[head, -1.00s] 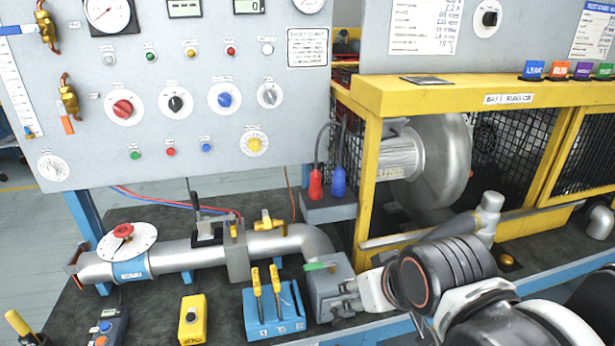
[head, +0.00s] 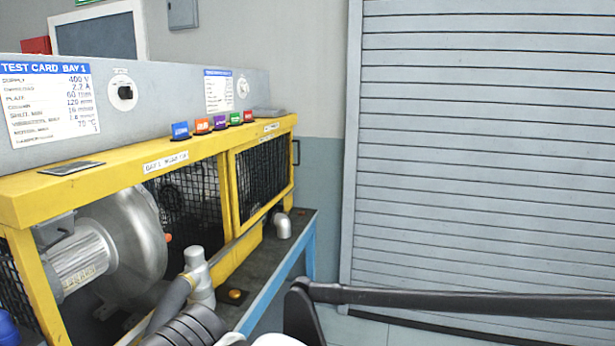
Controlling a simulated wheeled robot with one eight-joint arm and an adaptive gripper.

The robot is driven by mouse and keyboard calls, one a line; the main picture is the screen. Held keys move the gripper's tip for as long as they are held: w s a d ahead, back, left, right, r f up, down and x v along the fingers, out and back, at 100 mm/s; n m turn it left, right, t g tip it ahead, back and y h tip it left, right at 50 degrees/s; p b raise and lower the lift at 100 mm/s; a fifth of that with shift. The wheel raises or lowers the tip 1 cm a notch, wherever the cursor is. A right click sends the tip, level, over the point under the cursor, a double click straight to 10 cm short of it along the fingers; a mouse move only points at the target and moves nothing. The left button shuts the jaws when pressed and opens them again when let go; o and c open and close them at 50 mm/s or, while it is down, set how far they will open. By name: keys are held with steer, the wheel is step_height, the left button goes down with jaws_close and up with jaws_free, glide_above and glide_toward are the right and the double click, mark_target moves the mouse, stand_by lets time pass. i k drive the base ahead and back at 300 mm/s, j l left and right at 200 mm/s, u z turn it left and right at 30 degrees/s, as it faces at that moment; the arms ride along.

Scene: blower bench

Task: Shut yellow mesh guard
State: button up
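The yellow guard frame (head: 150,171) runs along the bench from the left edge to the middle of the head view. A yellow-framed black mesh panel (head: 262,178) stands at its right half, with a small dark handle (head: 296,152) at the far right end. The left bay's front looks uncovered: the grey blower (head: 128,240) shows with no mesh before it, and mesh shows behind it. I cannot tell how the panel is hinged or slides. My gripper is not in view.
A grey pipe stub (head: 197,268) with a hose rises before the left bay. A short elbow (head: 283,225) sits on the bench near the right end. Coloured tags (head: 220,122) stand on the top rail. Open floor and a roller shutter (head: 480,150) lie to the right.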

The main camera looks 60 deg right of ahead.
mark_target(238, 231)
steer(key=k+z, duration=0.1)
steer(key=z, duration=1.5)
steer(key=i+l, duration=0.1)
steer(key=i, duration=0.15)
